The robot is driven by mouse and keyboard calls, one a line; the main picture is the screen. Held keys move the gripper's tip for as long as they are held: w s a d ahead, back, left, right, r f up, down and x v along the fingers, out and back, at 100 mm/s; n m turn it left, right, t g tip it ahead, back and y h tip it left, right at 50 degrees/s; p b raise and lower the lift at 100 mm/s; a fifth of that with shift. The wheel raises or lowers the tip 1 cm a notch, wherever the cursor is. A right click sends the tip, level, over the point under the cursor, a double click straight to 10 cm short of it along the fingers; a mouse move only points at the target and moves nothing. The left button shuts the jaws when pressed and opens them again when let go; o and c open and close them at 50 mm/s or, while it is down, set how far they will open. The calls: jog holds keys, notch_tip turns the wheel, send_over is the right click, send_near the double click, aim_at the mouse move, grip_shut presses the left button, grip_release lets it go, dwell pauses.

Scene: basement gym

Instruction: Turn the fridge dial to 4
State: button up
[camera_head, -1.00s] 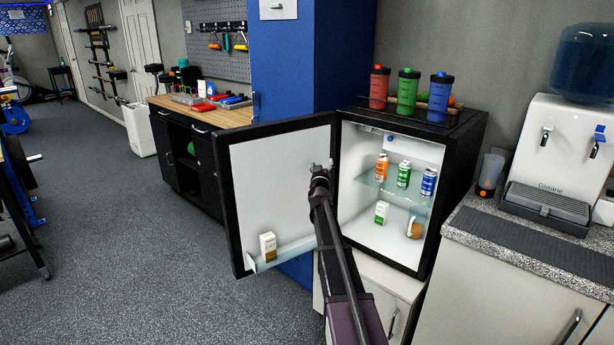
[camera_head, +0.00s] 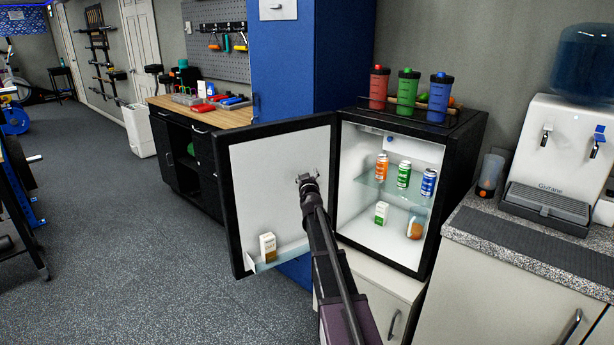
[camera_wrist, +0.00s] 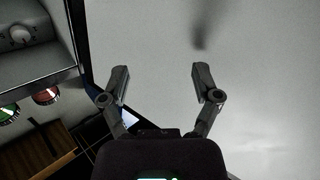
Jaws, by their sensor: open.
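The small black fridge (camera_head: 462,165) stands with its door (camera_head: 265,190) swung open to the left. A small blue round part (camera_head: 389,139) shows high inside the fridge; I cannot tell if it is the dial. In the wrist view, a pale round knob (camera_wrist: 20,35) sits on a grey surface at the upper left; its setting cannot be read. My gripper (camera_head: 306,179) is in front of the door's white inner face, left of the fridge opening. In the wrist view my gripper (camera_wrist: 158,82) is open and empty, its fingers wide apart, with the knob off to their left.
Three cans, including a green can (camera_head: 404,174), stand on the glass shelf (camera_head: 380,190). A carton (camera_head: 381,213) and a jug (camera_head: 415,228) are below. A carton (camera_head: 268,246) sits in the door shelf. Bottles stand on top. A water dispenser (camera_head: 560,150) is at right.

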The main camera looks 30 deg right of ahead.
jog(key=s+a+f+n+g+y, duration=0.1)
jog(key=s+a+f+g+y, duration=0.4)
jog(key=a, duration=0.6)
jog(key=s+a+f+n+g+y, duration=0.2)
jog(key=s+a+f+y, duration=0.1)
jog(key=s+a+f, duration=0.65)
jog(key=s+a+f+m+g, duration=0.1)
jog(key=s+a+g, duration=0.2)
jog(key=s, duration=0.5)
jog(key=s+a+f+g+h, duration=0.1)
jog(key=s+a+f+g, duration=0.1)
jog(key=s, duration=0.7)
jog(key=s+a+f+m+g, duration=0.1)
jog(key=s+a+g, duration=0.3)
jog(key=s, duration=0.4)
jog(key=shift+s+a+f+m+g, duration=0.15)
jog(key=shift+a+f+m+g, duration=0.2)
jog(key=shift+f+g, duration=0.3)
jog(key=c, duration=0.3)
jog(key=shift+s, duration=0.15)
